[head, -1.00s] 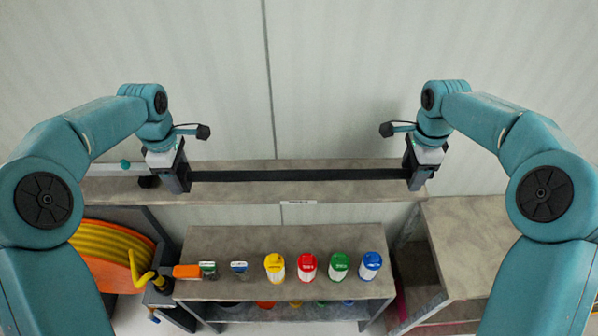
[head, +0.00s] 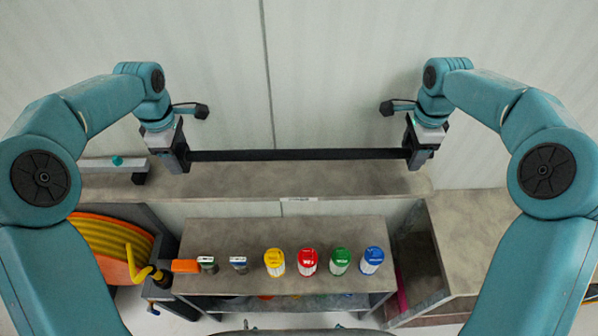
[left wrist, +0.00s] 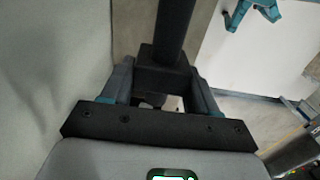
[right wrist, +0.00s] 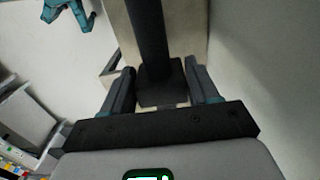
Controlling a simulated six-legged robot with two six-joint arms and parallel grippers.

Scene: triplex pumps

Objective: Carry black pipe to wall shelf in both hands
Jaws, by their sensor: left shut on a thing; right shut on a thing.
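The black pipe (head: 298,155) is a long straight bar, held roughly level between my two grippers. My left gripper (head: 184,160) is shut on its left end block, which also shows between the fingers in the left wrist view (left wrist: 160,72). My right gripper (head: 411,153) is shut on its right end block, seen in the right wrist view (right wrist: 158,85). The wall shelf (head: 300,182) is a long grey-brown board along the back wall. In the head view the pipe appears along the shelf's back edge; the gap between them is hard to judge.
A white fixture with a teal knob (head: 117,161) lies at the shelf's left end. Below stands a lower bench (head: 200,236) with yellow, red, green and blue-capped containers. An orange hose reel (head: 100,245) is at left, another cabinet (head: 470,235) at right. The wall above is clear.

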